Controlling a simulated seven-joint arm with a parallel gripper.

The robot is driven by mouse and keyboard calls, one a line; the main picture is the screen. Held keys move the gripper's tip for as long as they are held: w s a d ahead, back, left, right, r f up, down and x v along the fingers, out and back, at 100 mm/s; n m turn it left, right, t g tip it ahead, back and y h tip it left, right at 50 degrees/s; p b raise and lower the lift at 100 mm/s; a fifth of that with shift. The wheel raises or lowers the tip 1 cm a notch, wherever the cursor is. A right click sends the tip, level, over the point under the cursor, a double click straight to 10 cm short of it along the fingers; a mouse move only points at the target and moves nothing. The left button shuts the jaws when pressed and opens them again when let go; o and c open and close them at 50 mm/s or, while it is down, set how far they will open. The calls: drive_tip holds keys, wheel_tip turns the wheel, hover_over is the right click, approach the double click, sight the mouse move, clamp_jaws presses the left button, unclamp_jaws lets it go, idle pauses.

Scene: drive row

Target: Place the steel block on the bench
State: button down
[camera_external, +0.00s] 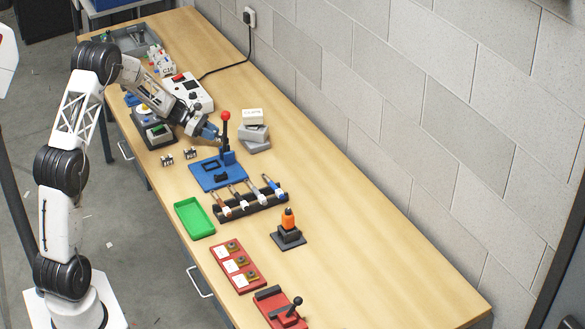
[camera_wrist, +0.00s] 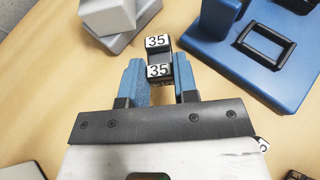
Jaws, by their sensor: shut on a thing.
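The steel block (camera_wrist: 158,57) is a small dark block with white "35" labels. In the wrist view it sits between the two blue fingers of my gripper (camera_wrist: 158,82), which is shut on it. The block sticks out past the fingertips. In the external view my gripper (camera_external: 215,135) is over the bench (camera_external: 345,235), just left of the red-knobbed lever; the block cannot be made out there. Whether the block touches the bench is not clear.
A blue fixture (camera_external: 215,174) with a red-knobbed lever (camera_external: 226,118) stands close by. Grey boxes (camera_external: 255,133) are stacked behind it. Two small labelled blocks (camera_external: 190,153) lie in front. A green tray (camera_external: 194,218) is nearer. The bench's right side is clear.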

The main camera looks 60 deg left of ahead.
sight(214, 146)
drive_tip(key=shift+w+a, duration=0.3)
drive_tip(key=shift+w, duration=0.2)
drive_tip(key=shift+f, duration=0.15)
drive_tip(key=shift+f, duration=1.65)
drive_tip(key=shift+f, duration=0.1)
drive_tip(key=c, duration=0.9)
unclamp_jaws()
drive_tip(key=shift+s+a, duration=0.1)
drive_tip(key=shift+s, duration=0.05)
drive_tip(key=v, duration=1.1)
drive_tip(key=shift+s+a+r, duration=0.2)
drive_tip(key=shift+r, duration=0.15)
